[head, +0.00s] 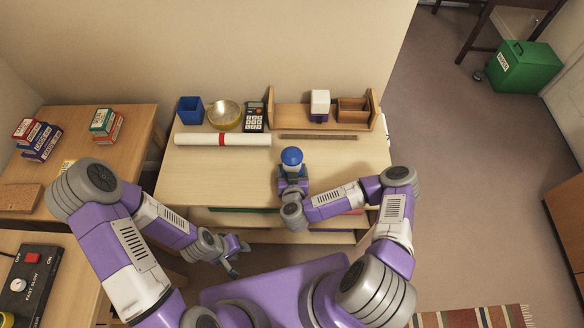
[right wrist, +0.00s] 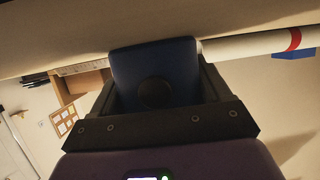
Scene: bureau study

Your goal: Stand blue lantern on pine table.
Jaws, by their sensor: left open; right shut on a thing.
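The blue lantern (head: 292,157), with a round blue top and a pale body, is upright above or on the front half of the light wooden desk (head: 215,172). My right gripper (head: 292,180) is shut on it. In the right wrist view the blue lantern (right wrist: 155,72) fills the space between the dark fingers. I cannot tell if its base touches the desk. My left gripper (head: 236,262) is open and empty, low in front of the desk. A wooden table (head: 128,128) stands left of the desk; I cannot tell which one is pine.
The desk's back holds a blue cup (head: 190,110), a yellow-rimmed bowl (head: 225,115), a calculator (head: 254,117), a white roll (head: 222,140) and a shelf unit (head: 290,116) bearing a white-topped purple object (head: 320,106). Boxes (head: 105,124) stand on the left table. A green bin (head: 525,68) is far right.

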